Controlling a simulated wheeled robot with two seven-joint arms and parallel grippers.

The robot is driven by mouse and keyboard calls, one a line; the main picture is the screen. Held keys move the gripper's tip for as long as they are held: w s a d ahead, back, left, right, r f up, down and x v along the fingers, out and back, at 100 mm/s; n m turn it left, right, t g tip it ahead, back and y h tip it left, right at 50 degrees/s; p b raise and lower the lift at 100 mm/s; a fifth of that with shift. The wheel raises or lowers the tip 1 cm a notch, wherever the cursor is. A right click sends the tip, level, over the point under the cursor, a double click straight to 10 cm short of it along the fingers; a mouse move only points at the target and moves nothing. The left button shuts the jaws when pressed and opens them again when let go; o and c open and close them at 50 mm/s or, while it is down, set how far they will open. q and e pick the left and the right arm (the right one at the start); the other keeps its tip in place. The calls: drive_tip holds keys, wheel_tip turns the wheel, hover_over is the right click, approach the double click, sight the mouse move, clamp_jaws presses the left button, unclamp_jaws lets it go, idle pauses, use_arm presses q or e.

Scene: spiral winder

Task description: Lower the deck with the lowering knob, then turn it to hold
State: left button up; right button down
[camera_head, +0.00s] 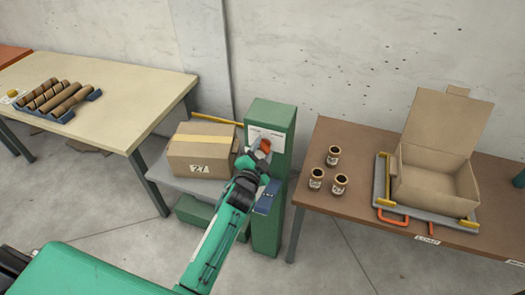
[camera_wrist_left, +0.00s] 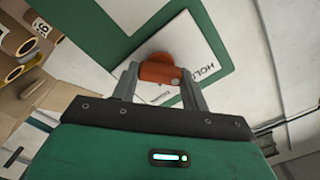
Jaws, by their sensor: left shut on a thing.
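The lowering knob is an orange-red knob (camera_head: 265,146) on a white plate on the front of a green post (camera_head: 270,116). In the left wrist view the knob (camera_wrist_left: 160,71) sits between my gripper's two fingers, in front of a plate with partly hidden lettering that reads "HOL". My left gripper (camera_head: 261,155) reaches the post and is shut on the knob. It also shows in the left wrist view (camera_wrist_left: 160,82). The grey deck (camera_head: 172,180) is left of the post and carries a closed, taped cardboard box (camera_head: 200,152) marked 27. My right gripper is not in view.
A cream table (camera_head: 130,88) at the left holds several cardboard tubes in a blue rack (camera_head: 62,112). A brown table (camera_head: 345,140) at the right holds three small cans (camera_head: 333,157) and an open box (camera_head: 430,190) on a tray with orange handles. A wall stands behind.

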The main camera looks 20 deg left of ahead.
use_arm(q)
drive_tip(key=shift+f, duration=0.1)
drive_tip(key=o, duration=1)
drive_tip(key=shift+s+f, duration=0.1)
drive_tip(key=shift+s, duration=0.3)
drive_tip(key=s+b, duration=0.1)
drive_tip(key=s, duration=0.3)
drive_tip(key=s+b, duration=0.1)
drive_tip(key=s, duration=0.3)
drive_tip(key=s+b, duration=0.1)
drive_tip(key=s, duration=0.4)
drive_tip(key=shift+a+b, duration=0.25)
drive_tip(key=shift+b, duration=0.1)
